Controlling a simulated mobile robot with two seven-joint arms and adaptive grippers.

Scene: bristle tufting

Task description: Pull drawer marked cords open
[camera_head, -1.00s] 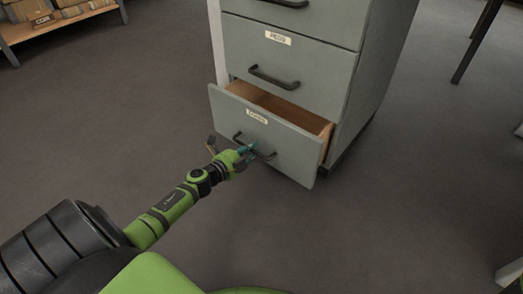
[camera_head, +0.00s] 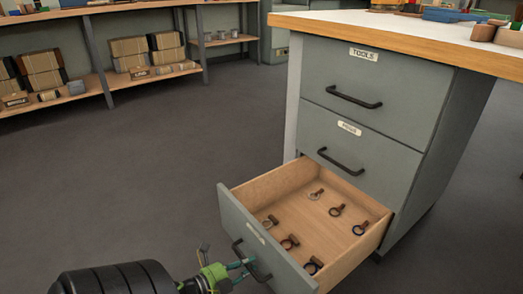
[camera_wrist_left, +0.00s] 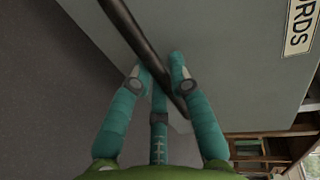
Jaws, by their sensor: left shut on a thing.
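The cords drawer (camera_head: 290,190) is the bottom drawer of a grey cabinet and stands far open. Its label (camera_wrist_left: 300,28) reads "...RDS" in the left wrist view. Several small ring-shaped items with brown tabs lie inside on the wooden floor. The black bar handle (camera_head: 250,262) is on the drawer's front. My left gripper (camera_head: 238,266) is shut on this handle; in the left wrist view its teal fingers (camera_wrist_left: 160,82) close around the bar (camera_wrist_left: 140,40). My right gripper is not in view.
Above are two shut drawers, one marked tools (camera_head: 362,72) and a middle one (camera_head: 350,150). A wood-edged worktop (camera_head: 400,32) sits over the cabinet. Shelves with boxes (camera_head: 100,78) stand at the back left. The floor (camera_head: 150,160) left of the cabinet is clear.

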